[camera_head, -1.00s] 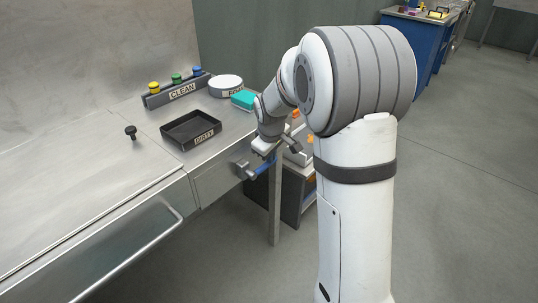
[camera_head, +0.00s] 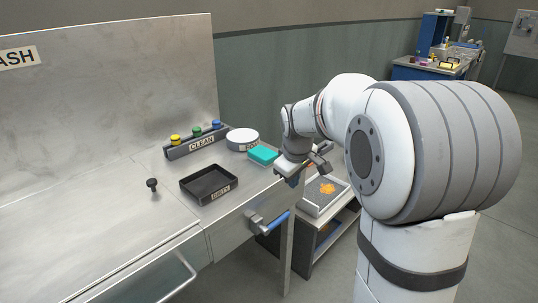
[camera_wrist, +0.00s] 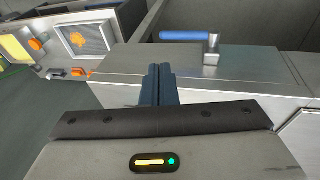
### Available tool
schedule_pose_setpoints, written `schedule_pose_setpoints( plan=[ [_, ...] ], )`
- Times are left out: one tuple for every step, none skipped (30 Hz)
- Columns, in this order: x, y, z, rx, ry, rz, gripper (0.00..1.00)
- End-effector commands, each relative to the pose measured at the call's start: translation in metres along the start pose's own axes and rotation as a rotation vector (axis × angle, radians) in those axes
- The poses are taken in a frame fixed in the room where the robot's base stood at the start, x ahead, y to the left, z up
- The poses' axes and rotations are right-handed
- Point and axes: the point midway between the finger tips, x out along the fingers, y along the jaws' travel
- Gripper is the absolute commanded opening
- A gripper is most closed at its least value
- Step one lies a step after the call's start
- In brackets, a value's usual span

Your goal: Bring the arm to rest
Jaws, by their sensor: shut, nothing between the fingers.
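My gripper (camera_wrist: 158,86) is shut and empty in the wrist view, its two dark blue fingers together. Beyond the fingertips is the steel front of the counter, with a blue-handled lever (camera_wrist: 186,36) further up the picture. In the head view my arm reaches out to the right end of the counter, and my wrist hangs near its edge. The fingertips are mostly hidden there. The blue lever (camera_head: 278,222) shows below and to the left of my wrist, apart from it.
The steel counter (camera_head: 110,215) holds a black DIRTY tray (camera_head: 195,198), a CLEAN rack (camera_head: 190,146) with coloured knobs, a white round tub (camera_head: 243,136) and a teal sponge (camera_head: 263,154). A cart (camera_head: 338,200) with an orange item stands right of the counter. Floor is open at right.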

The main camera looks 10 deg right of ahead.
Motion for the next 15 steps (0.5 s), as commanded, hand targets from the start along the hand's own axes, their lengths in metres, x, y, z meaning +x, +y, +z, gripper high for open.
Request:
schedule_pose_setpoints(
  plan=[
    [-0.021,-0.005,0.006,0.026,0.002,-0.002,0.00],
    [-0.031,-0.009,0.011,0.047,0.002,-0.005,0.00],
    [-0.046,-0.017,0.020,0.082,0.000,-0.010,0.00],
    [-0.059,-0.023,0.027,0.112,-0.001,-0.014,0.00],
    [-0.071,-0.030,0.035,0.144,-0.002,-0.018,0.00],
    [-0.086,-0.040,0.047,0.191,-0.005,-0.025,0.00],
    [-0.098,-0.048,0.056,0.227,-0.007,-0.031,0.00],
    [-0.108,-0.056,0.066,0.262,-0.009,-0.036,0.00],
    [-0.121,-0.066,0.078,0.308,-0.013,-0.043,0.00],
    [-0.130,-0.074,0.088,0.342,-0.017,-0.047,0.00],
    [-0.137,-0.082,0.097,0.374,-0.020,-0.052,0.00],
    [-0.146,-0.091,0.108,0.417,-0.024,-0.057,0.00],
    [-0.152,-0.098,0.117,0.447,-0.027,-0.062,0.00],
    [-0.158,-0.105,0.124,0.475,-0.030,-0.066,0.00],
    [-0.163,-0.113,0.134,0.509,-0.034,-0.070,0.00]
  ],
)
